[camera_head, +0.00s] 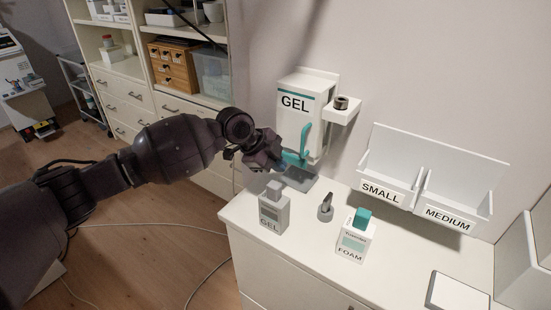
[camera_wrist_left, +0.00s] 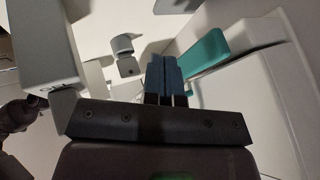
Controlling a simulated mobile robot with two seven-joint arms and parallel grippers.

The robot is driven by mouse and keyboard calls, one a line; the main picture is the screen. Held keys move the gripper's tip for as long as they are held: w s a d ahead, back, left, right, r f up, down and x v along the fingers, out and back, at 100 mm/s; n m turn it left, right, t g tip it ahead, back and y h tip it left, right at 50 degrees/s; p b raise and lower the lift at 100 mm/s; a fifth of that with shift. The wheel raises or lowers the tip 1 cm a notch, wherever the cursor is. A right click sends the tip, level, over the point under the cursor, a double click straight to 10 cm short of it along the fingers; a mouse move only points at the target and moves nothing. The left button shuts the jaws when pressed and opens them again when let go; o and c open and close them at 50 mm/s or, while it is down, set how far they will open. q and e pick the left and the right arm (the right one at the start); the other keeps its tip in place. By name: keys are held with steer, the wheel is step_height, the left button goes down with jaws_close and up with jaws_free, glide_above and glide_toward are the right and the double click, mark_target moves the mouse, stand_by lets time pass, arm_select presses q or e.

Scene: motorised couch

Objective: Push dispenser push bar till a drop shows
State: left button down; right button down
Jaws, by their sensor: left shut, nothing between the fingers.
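The white dispenser (camera_head: 312,88) labelled GEL is mounted on the wall. Its teal push bar (camera_head: 305,137) stands out at the front; a teal piece, apparently this bar, shows in the left wrist view (camera_wrist_left: 206,52). My left gripper (camera_head: 290,163) is at the lower front of the dispenser, beside the lower part of the bar. In the left wrist view its dark blue fingers (camera_wrist_left: 164,76) are together and empty, close to the teal piece; I cannot tell if they touch. The gripper partly hides the area below the bar, and no drop can be made out. My right gripper is out of view.
A grey tray (camera_head: 302,182) lies below the dispenser. A grey GEL bottle (camera_head: 273,211), a small grey nozzle-like piece (camera_head: 325,208) and a FOAM bottle (camera_head: 353,242) stand on the white counter (camera_head: 295,248). SMALL and MEDIUM bins (camera_head: 425,160) are at right.

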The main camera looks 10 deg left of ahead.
arm_select(q)
steer(key=v, duration=1)
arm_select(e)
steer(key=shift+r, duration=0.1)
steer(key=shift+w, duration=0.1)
